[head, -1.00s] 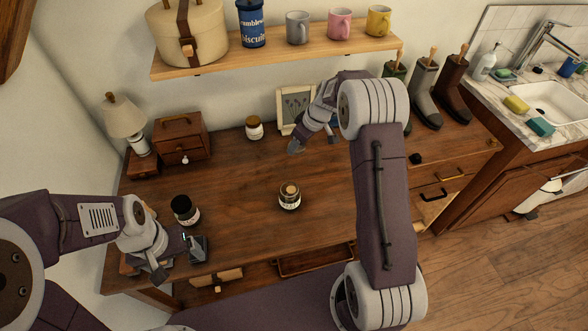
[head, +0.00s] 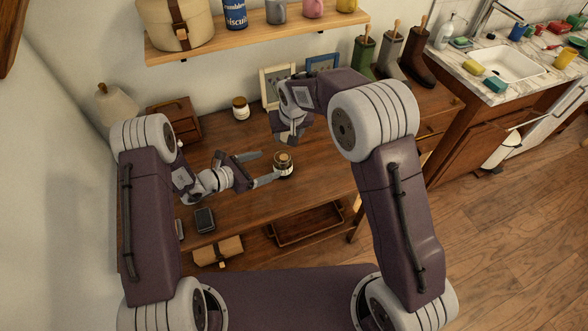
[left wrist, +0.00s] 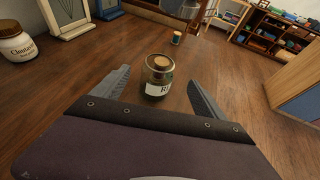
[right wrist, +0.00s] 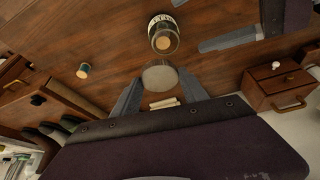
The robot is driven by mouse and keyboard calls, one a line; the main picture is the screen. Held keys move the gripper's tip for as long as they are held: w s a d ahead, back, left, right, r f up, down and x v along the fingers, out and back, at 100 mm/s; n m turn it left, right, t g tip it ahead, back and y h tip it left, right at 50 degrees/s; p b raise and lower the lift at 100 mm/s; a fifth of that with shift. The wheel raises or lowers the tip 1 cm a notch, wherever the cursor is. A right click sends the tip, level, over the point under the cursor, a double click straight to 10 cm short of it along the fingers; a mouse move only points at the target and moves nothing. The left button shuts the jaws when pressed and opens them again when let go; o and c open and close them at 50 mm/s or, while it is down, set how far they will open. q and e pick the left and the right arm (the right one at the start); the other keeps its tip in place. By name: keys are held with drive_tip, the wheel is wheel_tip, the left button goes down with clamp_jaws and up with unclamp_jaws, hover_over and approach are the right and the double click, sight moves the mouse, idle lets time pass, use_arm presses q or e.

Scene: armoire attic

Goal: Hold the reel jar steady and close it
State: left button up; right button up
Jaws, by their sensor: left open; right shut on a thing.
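The reel jar (head: 283,167) stands upright and lidless on the wooden desk, with a tan-topped thing inside; its label partly shows in the left wrist view (left wrist: 158,86). My left gripper (head: 263,167) is open, its fingers low on either side of the jar's near side, with visible gaps in the left wrist view. My right gripper (right wrist: 160,82) is shut on a round, flat lid (right wrist: 160,77). It is above and behind the jar in the head view, where the lid cannot be made out clearly. In the right wrist view the jar (right wrist: 163,38) shows just beyond the lid.
A white-labelled jar (head: 240,108) and picture frames (head: 277,87) stand at the desk's back. A small spool-like thing (right wrist: 83,71) stands on the desk. A dark flat case (head: 205,219) lies near the front edge. Boots (head: 390,55) stand at the right.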

sight(289, 160)
use_arm(q)
drive_tip(key=shift+s+a+f, duration=0.15)
drive_tip(key=shift+a+f, duration=0.1)
drive_tip(key=shift+f, duration=0.3)
use_arm(e)
drive_tip(key=shift+s+a+r, duration=0.15)
drive_tip(key=shift+a, duration=0.7)
use_arm(q)
drive_tip(key=shift+a, duration=0.1)
use_arm(e)
drive_tip(key=shift+a+n, duration=0.2)
drive_tip(key=shift+n, duration=0.1)
drive_tip(key=shift+d, duration=0.1)
use_arm(q)
drive_tip(key=x, duration=1.2)
drive_tip(key=shift+f, duration=0.1)
clamp_jaws()
use_arm(e)
drive_tip(key=shift+f, duration=2.55)
